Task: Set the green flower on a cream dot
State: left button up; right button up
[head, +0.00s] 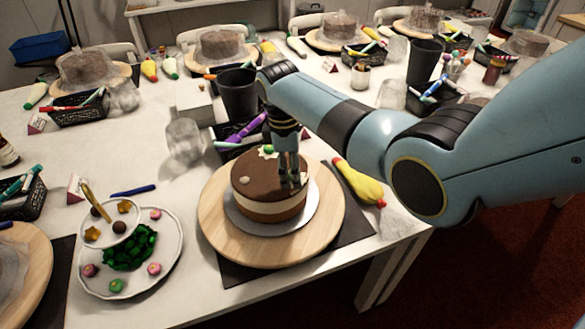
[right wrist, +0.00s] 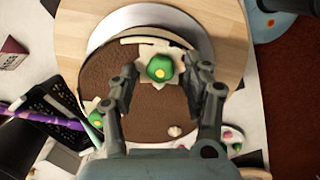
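The round chocolate cake (head: 256,188) stands on the wooden turntable (head: 218,240). A green flower with a yellow center (right wrist: 160,68) sits on a pale cream dot (right wrist: 146,52) near the cake's edge, between my right gripper's fingers; in the head view the gripper hides it. My right gripper (head: 290,180) is open, pointing down at the cake top, with a gap on both sides of the flower in the right wrist view. Another green flower (head: 267,149) sits on cream at the cake's far side. A small bare cream dot (right wrist: 175,131) lies elsewhere on top. My left gripper is out of view.
A white plate (head: 173,262) with green, pink and other decorations lies left of the turntable. A yellow piping bag (head: 360,183) lies to the right. A dark cup (head: 238,95), a clear glass (head: 184,140) and a black basket of pens stand behind.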

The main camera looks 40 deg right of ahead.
jog(key=shift+r, duration=0.1)
notch_tip(320, 180, up, 12)
jog(key=a, duration=0.1)
jog(key=shift+w, duration=0.4)
dwell(0.5)
